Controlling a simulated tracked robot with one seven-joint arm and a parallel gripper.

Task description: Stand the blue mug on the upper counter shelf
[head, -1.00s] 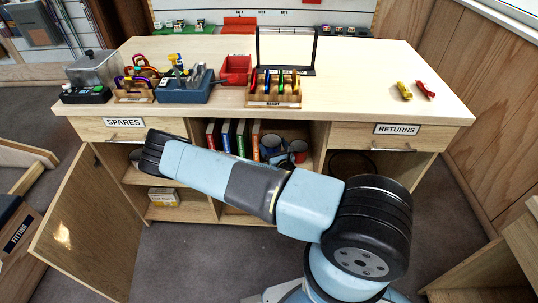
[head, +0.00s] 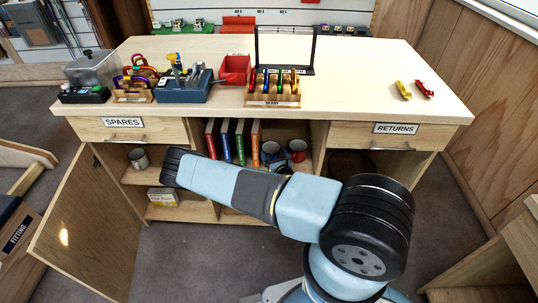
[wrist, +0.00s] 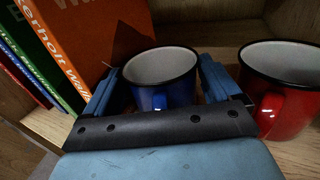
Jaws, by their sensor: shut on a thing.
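The blue mug (wrist: 165,80) stands upright in the wrist view, with its pale inside and dark rim showing. My gripper (wrist: 162,88) is shut on it, with one blue finger at each side. In the head view the blue mug (head: 270,150) shows in the middle opening of the counter, beside the books. The counter's upper shelf board (head: 136,177) shows at the left side. Whether the mug's base touches a board is hidden.
A red mug (wrist: 283,88) stands close to my right finger. An orange book (wrist: 80,40) is close at the left, with more books beyond. The open cabinet door (head: 92,235) is at the left.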

